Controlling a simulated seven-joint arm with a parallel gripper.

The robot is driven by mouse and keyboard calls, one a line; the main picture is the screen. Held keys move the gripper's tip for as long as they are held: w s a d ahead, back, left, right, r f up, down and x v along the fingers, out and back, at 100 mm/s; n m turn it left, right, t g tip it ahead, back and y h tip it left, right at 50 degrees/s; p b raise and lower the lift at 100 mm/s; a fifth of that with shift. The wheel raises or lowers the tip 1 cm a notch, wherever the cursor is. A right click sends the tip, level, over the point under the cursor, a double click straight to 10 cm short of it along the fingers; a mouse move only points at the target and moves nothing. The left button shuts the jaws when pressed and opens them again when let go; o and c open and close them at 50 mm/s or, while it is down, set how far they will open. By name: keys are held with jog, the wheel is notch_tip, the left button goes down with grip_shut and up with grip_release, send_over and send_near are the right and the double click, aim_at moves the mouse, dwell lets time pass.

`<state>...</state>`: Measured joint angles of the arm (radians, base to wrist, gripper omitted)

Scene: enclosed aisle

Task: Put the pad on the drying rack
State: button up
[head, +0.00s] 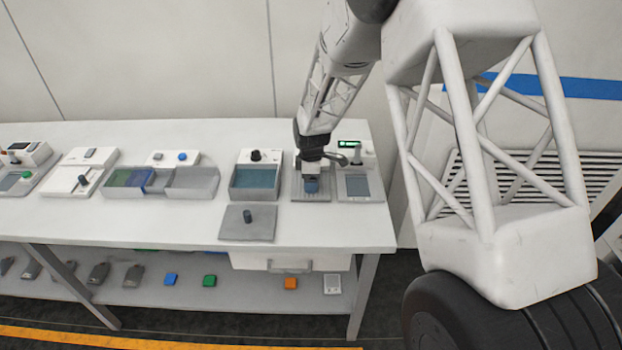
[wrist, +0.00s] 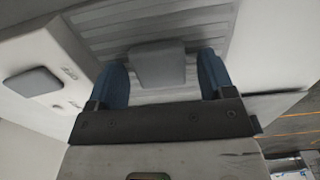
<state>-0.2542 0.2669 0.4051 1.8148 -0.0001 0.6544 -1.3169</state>
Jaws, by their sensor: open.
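The pad (wrist: 158,66) is a small grey rounded block on the ribbed grey drying rack (wrist: 100,34) in the wrist view. My gripper (wrist: 162,60) is open, with one blue finger on each side of the pad. I cannot tell whether either finger touches it. In the head view my gripper (head: 312,184) points down over the rack (head: 298,195), near the right end of the white table. There the gripper hides most or all of the pad.
A tray with blue contents (head: 256,180) stands just left of the rack, with a grey lid (head: 240,222) in front. A device with a green display (head: 349,144) and grey plate (head: 358,186) stands to the right. Bare table (head: 330,225) lies in front.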

jog(key=shift+r, duration=0.15)
notch_tip(320, 180, up, 12)
dwell(0.7)
dwell(0.5)
jog(key=s+d+r+m+t, duration=0.1)
jog(key=s+d+r+m, duration=0.3)
jog(key=s+d+r, duration=0.35)
jog(key=s+d+r+m, duration=0.4)
jog(key=s+r, duration=0.4)
jog(key=s, duration=0.3)
jog(key=s+d+m, duration=0.2)
jog(key=s+m, duration=0.1)
jog(key=s, duration=0.5)
jog(key=s+d+r+m+t, duration=0.1)
jog(key=s+d+m, duration=0.2)
jog(key=s, duration=0.5)
jog(key=s+d+r+m, duration=0.1)
jog(key=s+d+m, duration=0.2)
jog(key=s, duration=0.6)
jog(key=shift+m+t, duration=0.3)
jog(key=shift+m, duration=0.3)
